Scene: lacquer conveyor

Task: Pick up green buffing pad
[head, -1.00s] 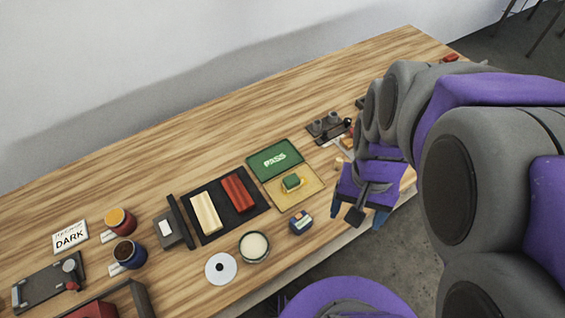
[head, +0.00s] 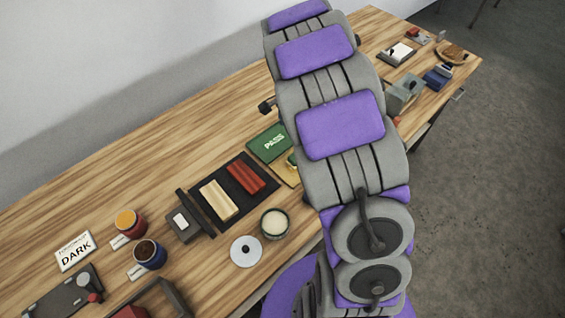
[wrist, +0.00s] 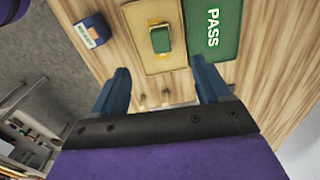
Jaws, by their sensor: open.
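The green buffing pad (wrist: 160,40) is a small green block on a yellow mat (wrist: 150,66) in the upper middle of the wrist view. A yellow patch shows around its far end. In the head view the pad (head: 292,160) is mostly hidden by my arm, with only a sliver showing. My gripper (wrist: 161,84) is open and empty. Its two blue fingers are spread apart, and in the wrist view the pad appears beyond them, between their lines. I see no contact. The head view does not show the gripper, which my arm hides.
A green PASS mat (wrist: 212,30) adjoins the yellow mat. A small dark blue box (wrist: 91,31) lies on the other side. A black tray (head: 246,195) with cream and red bars, a round bowl (head: 274,223) and a white disc (head: 245,251) sit nearby. The table's back left is clear.

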